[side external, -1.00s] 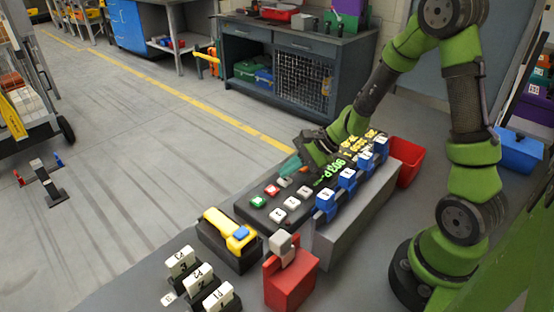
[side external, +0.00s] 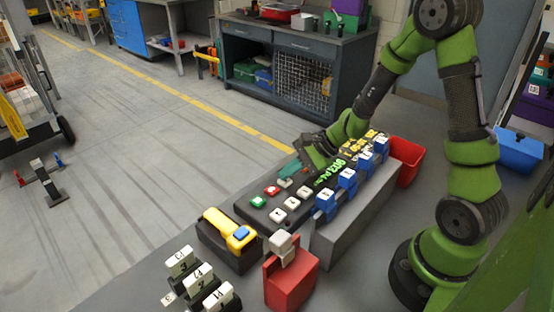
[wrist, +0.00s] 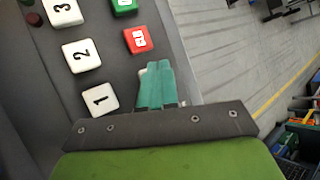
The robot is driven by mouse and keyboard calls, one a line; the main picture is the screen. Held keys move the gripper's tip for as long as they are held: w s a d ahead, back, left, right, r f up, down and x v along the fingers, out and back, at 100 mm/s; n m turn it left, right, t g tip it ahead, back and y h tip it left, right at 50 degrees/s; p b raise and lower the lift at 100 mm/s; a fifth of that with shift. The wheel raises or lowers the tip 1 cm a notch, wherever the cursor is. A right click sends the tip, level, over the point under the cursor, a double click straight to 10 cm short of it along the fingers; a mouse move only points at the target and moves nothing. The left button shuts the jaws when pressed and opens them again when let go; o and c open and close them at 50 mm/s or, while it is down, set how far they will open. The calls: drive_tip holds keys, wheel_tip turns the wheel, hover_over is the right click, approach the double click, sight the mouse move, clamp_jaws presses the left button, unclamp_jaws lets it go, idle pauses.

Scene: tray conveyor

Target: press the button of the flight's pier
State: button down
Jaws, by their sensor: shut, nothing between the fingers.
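The dark keypad panel (side external: 258,217) carries white number buttons, a green button (side external: 258,202) and a red button (side external: 272,190). In the wrist view the white buttons read 1 (wrist: 100,99), 2 (wrist: 81,55) and 3 (wrist: 62,11); the red button reads CLR (wrist: 138,39). The green button (wrist: 124,5) is cut off at the top. My gripper (wrist: 154,66), with teal fingers, is shut and empty. It is over another pale button (wrist: 144,71), mostly hidden by the fingers; I cannot tell whether they touch. Green display text (side external: 329,174) is too small to read surely.
Blue blocks with white labels (side external: 326,200) line the panel's right side, and yellow keys (side external: 368,143) sit at its far end. A yellow device with a blue button (side external: 228,228), a red block (side external: 291,280) and several numbered white pieces (side external: 199,277) stand nearer the camera.

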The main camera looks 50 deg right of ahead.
sight(289, 181)
idle(0.5)
drive_tip(key=shift+r, duration=0.8)
drive_tip(key=shift+r, duration=2.5)
